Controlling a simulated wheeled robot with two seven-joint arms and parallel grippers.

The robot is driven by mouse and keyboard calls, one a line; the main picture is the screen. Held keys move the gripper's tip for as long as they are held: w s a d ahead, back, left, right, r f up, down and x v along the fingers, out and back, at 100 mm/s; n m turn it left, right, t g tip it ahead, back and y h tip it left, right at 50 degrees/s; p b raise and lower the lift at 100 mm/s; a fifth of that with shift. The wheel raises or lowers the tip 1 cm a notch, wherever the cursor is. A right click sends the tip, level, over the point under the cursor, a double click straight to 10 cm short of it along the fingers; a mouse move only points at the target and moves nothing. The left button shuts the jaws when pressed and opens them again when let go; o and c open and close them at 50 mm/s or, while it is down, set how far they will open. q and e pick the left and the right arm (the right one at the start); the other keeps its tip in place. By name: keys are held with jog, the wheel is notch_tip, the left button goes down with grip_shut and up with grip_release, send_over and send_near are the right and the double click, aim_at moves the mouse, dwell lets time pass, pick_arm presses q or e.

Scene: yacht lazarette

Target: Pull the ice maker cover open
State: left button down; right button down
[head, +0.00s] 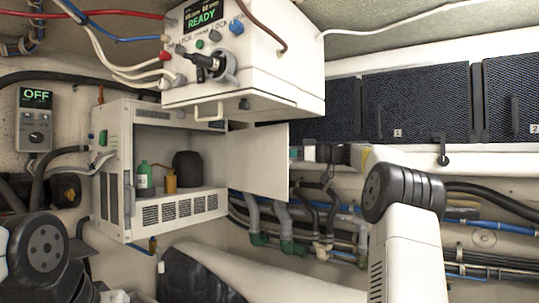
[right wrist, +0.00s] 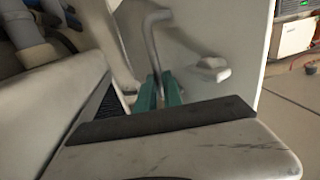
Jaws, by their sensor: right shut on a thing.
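The white cabinet, which looks like the ice maker (head: 112,180), is mounted on the left wall with its front open. Its white cover (head: 262,160) stands swung out to the right, so the inside shows. My right gripper (head: 297,153) is at the cover's outer right edge. In the right wrist view, its green fingers (right wrist: 160,93) are shut on the grey bar handle (right wrist: 158,40) of the cover (right wrist: 225,35). The handle is hidden behind the cover in the head view. My left arm shows at the lower left, but its gripper is out of view.
A green bottle (head: 145,178) and a dark rounded item (head: 188,170) are inside the cabinet. A white control box reading READY (head: 240,62) hangs above. Pipes (head: 285,225) run below the cover. Dark mesh panels (head: 415,103) line the right wall.

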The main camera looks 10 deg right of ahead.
jog(key=shift+w+a+f, duration=0.1)
jog(key=shift+a+f, duration=0.05)
jog(key=shift+f, duration=0.05)
jog(key=c, duration=1.5)
grip_release()
jog(key=shift+w+a, duration=0.1)
jog(key=shift+w, duration=0.1)
jog(key=shift+s, duration=0.15)
jog(key=shift+v, duration=3.9)
